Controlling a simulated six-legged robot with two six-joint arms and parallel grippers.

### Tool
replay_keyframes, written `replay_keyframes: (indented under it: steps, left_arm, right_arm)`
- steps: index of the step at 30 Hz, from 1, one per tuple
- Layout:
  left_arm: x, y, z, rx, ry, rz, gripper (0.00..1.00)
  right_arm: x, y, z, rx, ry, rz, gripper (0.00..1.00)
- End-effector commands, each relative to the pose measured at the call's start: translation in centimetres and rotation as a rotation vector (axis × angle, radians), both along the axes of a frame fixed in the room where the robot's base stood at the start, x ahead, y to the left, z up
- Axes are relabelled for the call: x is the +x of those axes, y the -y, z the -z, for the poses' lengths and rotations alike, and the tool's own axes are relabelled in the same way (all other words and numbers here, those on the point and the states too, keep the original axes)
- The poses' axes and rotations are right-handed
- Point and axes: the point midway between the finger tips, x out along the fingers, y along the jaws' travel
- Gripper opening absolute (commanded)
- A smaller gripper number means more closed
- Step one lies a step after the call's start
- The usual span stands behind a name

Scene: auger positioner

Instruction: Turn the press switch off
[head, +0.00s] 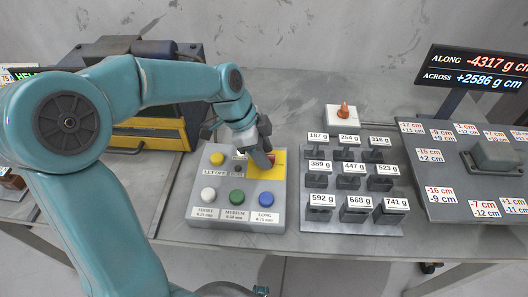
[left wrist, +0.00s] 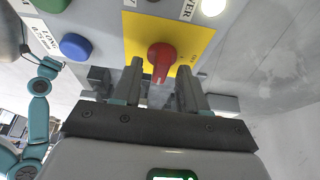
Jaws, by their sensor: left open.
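A red rotary knob (left wrist: 160,56) sits on a yellow plate (left wrist: 196,40) of the grey control panel (head: 236,213). In the head view the yellow plate (head: 277,170) is partly hidden behind my left gripper (head: 264,158), which reaches down over the panel. In the left wrist view my left gripper (left wrist: 160,84) is open and points at the knob. The knob's lower end appears between its two fingers, with a gap on each side. I cannot tell whether a finger touches it. My right gripper is not seen.
Yellow (head: 217,158), white (head: 208,194), green (head: 237,197) and blue (head: 266,199) buttons are close by. A lit white lamp (left wrist: 213,7) is beside the plate. Labelled weights stand on a rack (head: 350,228) to the right, with an orange-knobbed white box (head: 340,125) behind.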

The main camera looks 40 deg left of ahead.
Motion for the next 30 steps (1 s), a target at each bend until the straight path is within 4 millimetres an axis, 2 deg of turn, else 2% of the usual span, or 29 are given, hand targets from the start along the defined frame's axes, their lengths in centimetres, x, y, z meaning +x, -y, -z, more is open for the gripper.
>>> replay_keyframes:
  steps: [9, 13, 23, 30]
  left_arm:
    - [0.17, 0.09, 0.29, 0.0, 0.0, 0.0, 0.43]
    - [0.16, 0.09, 0.28, 0.0, 0.0, 0.0, 0.0]
    - [0.11, 0.1, 0.32, 0.0, 0.0, -0.019, 0.0]
    - [0.04, 0.16, 0.38, 0.001, 0.002, -0.132, 0.0]
  right_arm:
    - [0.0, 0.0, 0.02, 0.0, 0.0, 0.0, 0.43]
    - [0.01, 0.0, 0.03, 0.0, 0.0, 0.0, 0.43]
    - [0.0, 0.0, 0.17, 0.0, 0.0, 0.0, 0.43]
    - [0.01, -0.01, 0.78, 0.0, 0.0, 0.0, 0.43]
